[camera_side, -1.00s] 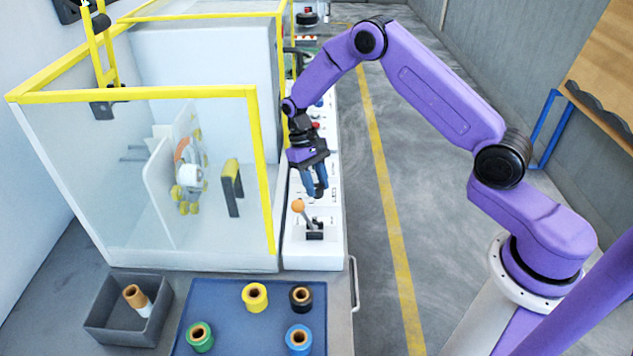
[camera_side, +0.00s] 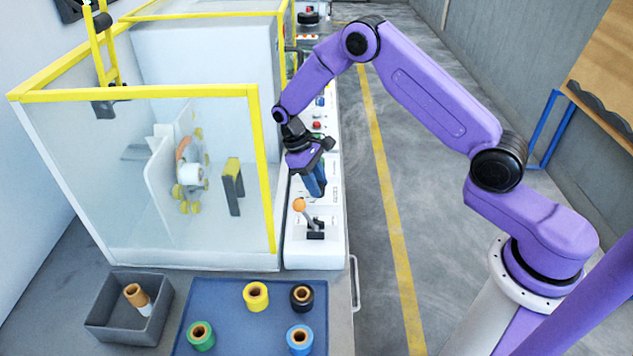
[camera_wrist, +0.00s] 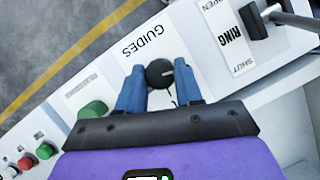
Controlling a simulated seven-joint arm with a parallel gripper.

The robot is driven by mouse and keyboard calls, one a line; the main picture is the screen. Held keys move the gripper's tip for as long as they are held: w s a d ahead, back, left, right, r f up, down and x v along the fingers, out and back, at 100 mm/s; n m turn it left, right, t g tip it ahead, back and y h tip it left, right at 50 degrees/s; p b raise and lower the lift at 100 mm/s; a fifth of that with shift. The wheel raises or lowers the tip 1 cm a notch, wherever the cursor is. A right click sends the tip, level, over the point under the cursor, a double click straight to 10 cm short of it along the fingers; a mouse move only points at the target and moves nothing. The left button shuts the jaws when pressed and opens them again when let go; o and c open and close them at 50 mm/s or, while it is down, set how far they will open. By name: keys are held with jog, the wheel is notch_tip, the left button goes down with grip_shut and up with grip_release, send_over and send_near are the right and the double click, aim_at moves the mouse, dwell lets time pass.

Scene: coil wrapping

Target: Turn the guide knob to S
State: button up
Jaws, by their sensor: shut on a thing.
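The guide knob (camera_wrist: 159,73) is a round black knob on the white panel, below the upside-down word GUIDES in the wrist view. A small pale mark shows on its right part; I cannot make out an S or other setting letter. My gripper (camera_wrist: 160,84) has its blue fingers on either side of the knob and is shut on it. In the side view my gripper (camera_side: 319,192) points down at the panel, and its fingers hide the knob.
The ring lever with an orange ball (camera_side: 299,204) stands close in front of my gripper. A green button (camera_wrist: 92,112) lies on the other side. The yellow-framed clear enclosure (camera_side: 262,170) is just left. A blue tray (camera_side: 228,315) holds several spools.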

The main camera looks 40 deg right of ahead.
jog(key=shift+w, duration=0.1)
jog(key=o, duration=1)
jog(key=v, duration=1.7)
jog(key=shift+r, duration=0.2)
